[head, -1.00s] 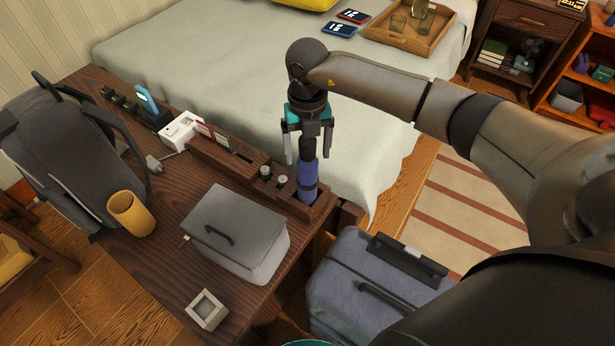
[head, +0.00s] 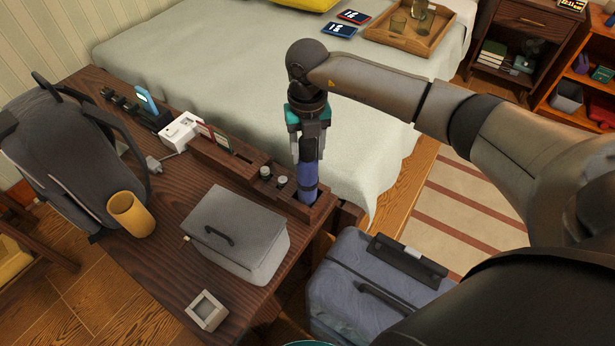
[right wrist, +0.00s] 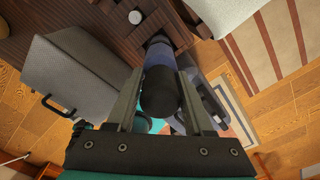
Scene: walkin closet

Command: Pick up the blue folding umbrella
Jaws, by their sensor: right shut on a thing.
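The blue folding umbrella (head: 307,183) stands upright in the end slot of the wooden organizer (head: 262,181) on the desk. Its black handle is at the top. My right gripper (head: 307,155) comes down from above and is shut on the umbrella's upper part. In the right wrist view the umbrella (right wrist: 161,62) shows between the two fingers (right wrist: 160,95), with its dark rounded handle end closest to the camera. My left gripper is not in view.
A grey box (head: 236,229), a yellow cup (head: 130,213), a small square dish (head: 207,310) and a grey backpack (head: 70,160) are on the desk. A blue suitcase (head: 345,285) stands right of it. The bed (head: 230,70) lies behind.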

